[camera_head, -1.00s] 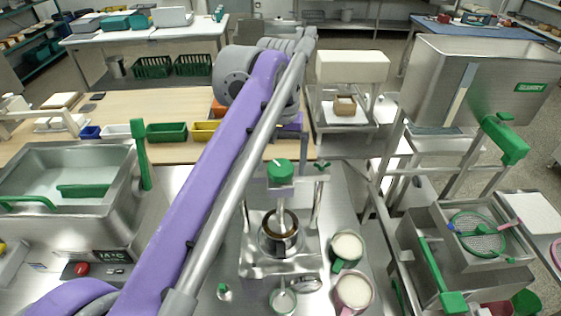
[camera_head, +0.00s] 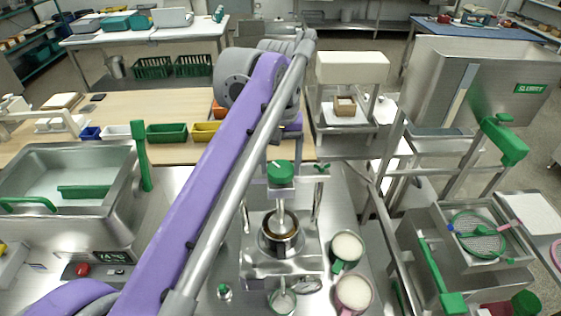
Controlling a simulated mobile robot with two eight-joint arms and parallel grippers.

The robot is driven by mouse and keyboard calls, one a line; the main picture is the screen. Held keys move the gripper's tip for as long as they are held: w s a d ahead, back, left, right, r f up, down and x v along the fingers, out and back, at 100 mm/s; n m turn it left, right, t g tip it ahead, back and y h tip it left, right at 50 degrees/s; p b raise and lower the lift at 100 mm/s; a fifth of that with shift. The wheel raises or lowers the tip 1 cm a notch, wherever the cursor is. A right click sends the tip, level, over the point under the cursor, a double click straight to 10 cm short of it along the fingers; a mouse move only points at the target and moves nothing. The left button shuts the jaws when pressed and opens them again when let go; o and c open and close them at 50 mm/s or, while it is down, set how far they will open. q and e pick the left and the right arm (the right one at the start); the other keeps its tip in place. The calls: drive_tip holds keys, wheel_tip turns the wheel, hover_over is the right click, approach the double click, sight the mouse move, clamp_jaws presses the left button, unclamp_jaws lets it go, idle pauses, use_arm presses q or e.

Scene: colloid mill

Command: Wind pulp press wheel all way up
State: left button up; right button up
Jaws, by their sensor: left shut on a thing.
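The pulp press (camera_head: 250,262) is a steel frame on the bench at the middle of the head view. A green knob-like wheel (camera_head: 281,172) with a pale mark sits on top. Below it a pale screw (camera_head: 281,212) runs down into a steel pot (camera_head: 264,241) with brown contents. My left gripper (camera_head: 285,142) is at the top of the press, just behind the wheel in the picture. It is shut on the wheel; its fingertips are mostly hidden, so the exact contact is unclear. My right gripper is not in view.
My left arm hides the bench left of the press.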

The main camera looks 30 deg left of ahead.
use_arm(q)
drive_tip(key=n, duration=0.3)
drive_tip(key=shift+r+p, duration=0.1)
drive_tip(key=shift+p, duration=0.2)
drive_tip(key=n, duration=0.3)
drive_tip(key=shift+n, duration=0.4)
drive_tip(key=n+p, duration=0.1)
drive_tip(key=n, duration=0.5)
drive_tip(key=shift+n, duration=0.3)
drive_tip(key=n, duration=0.3)
drive_tip(key=shift+n, duration=0.3)
drive_tip(key=n, duration=1)
drive_tip(key=shift+p, duration=0.3)
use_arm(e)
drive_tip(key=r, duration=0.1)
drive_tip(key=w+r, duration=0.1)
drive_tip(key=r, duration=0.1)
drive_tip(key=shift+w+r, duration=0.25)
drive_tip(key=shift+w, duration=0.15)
use_arm(q)
drive_tip(key=shift+n, duration=0.3)
drive_tip(key=o, duration=1.3)
